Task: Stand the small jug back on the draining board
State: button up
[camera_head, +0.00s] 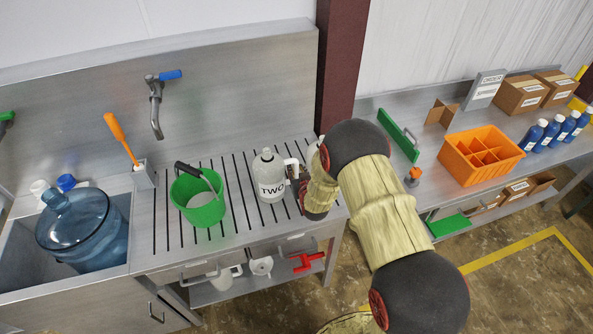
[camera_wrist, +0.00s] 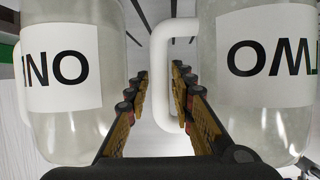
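A pale translucent jug labelled TWO (camera_head: 271,178) stands upright on the slatted draining board (camera_head: 232,232), its white handle to the right. In the wrist view this jug (camera_wrist: 262,70) fills the right side, its label upside down. A second similar jug (camera_wrist: 62,75), its label reading like ONE upside down, fills the left side; my arm mostly hides it in the head view. My gripper (camera_wrist: 160,72) is open between the jugs. Its fingers lie either side of the upright bar of TWO's handle (camera_wrist: 160,95), with gaps visible. Contact deeper in is unclear.
A green bucket (camera_head: 199,205) stands left of the jug on the board. A large blue water bottle (camera_head: 85,235) sits in the sink at left. An orange divided crate (camera_head: 462,172) and several blue bottles stand on the right bench. A dark red column (camera_head: 343,60) rises behind.

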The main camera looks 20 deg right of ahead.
jog(key=shift+o, duration=0.8)
jog(key=shift+r, duration=0.2)
jog(key=d+v, duration=0.1)
jog(key=v, duration=1.1)
jog(key=s+a+r+g, duration=0.2)
jog(key=s+r, duration=0.1)
jog(key=r, duration=0.7)
jog(key=s+a+r+g, duration=0.15)
jog(key=s+r, duration=0.25)
jog(key=r, duration=0.5)
jog(key=s+a+r+g, duration=0.1)
jog(key=s+r, duration=0.4)
jog(key=s, duration=0.7)
jog(key=s+r+n+g+y, duration=0.1)
jog(key=s+r+g, duration=0.2)
jog(key=s, duration=1)
jog(key=shift+a+r, duration=0.4)
jog(key=shift+r, duration=0.5)
